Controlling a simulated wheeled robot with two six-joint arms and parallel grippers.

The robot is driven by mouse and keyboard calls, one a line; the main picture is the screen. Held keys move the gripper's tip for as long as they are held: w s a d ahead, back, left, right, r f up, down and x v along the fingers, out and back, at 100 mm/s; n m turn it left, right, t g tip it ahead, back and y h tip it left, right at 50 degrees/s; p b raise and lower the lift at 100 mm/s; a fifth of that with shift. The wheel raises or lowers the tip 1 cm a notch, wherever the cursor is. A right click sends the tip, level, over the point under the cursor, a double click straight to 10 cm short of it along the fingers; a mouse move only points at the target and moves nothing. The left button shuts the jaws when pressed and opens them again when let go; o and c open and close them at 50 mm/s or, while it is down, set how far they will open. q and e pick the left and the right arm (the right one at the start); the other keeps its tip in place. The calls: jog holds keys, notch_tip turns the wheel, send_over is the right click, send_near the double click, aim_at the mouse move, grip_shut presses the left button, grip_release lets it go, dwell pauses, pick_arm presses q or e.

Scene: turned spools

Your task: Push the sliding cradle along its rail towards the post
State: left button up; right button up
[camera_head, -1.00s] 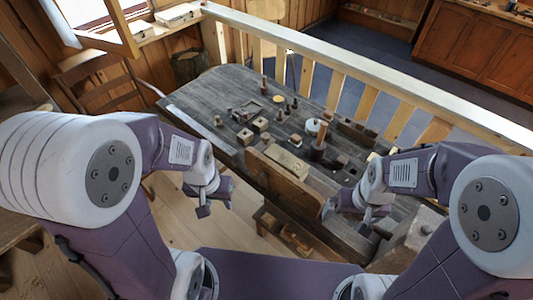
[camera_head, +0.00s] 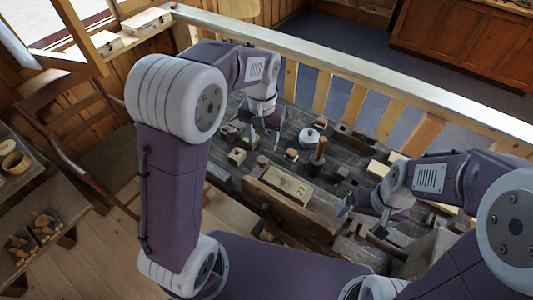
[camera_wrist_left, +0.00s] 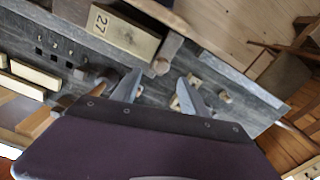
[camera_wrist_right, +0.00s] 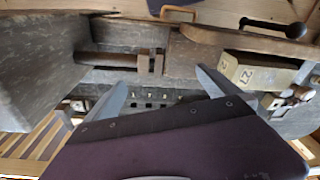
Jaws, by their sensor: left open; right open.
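I cannot tell for certain which pieces are the sliding cradle and its rail. An upright brown post (camera_head: 318,152) stands on the dark workbench (camera_head: 222,172), right of my left gripper. Small pale blocks, one of them a block with a dark top (camera_head: 237,156), sit left of the post. My left gripper (camera_head: 264,132) is open above the bench's far part, near these small pieces. In the left wrist view its fingers (camera_wrist_left: 161,92) are spread, with small wooden pieces beyond them. My right gripper (camera_head: 358,212) is open near the bench's right part; its fingers show in the right wrist view (camera_wrist_right: 165,92).
A box marked 27 (camera_head: 288,184) lies on the bench's near side, behind a long wooden board (camera_head: 290,210). A white round piece (camera_head: 309,137) stands beside the post. A pale railing (camera_head: 370,76) runs behind the bench. A chair (camera_head: 85,125) stands at left.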

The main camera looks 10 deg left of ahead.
pick_arm(q)
jog(key=shift+w+a+f, duration=0.3)
jog(key=shift+w+f, duration=0.25)
jog(key=shift+w, duration=0.2)
send_over(262, 159)
jog(key=f, duration=0.4)
jog(key=shift+s+f, duration=0.2)
jog(key=shift+s, duration=0.05)
jog(key=f, duration=0.4)
jog(key=shift+w+p, duration=0.4)
jog(key=shift+s, duration=0.15)
jog(key=shift+s+r, duration=0.1)
jog(key=c, duration=0.4)
grip_shut()
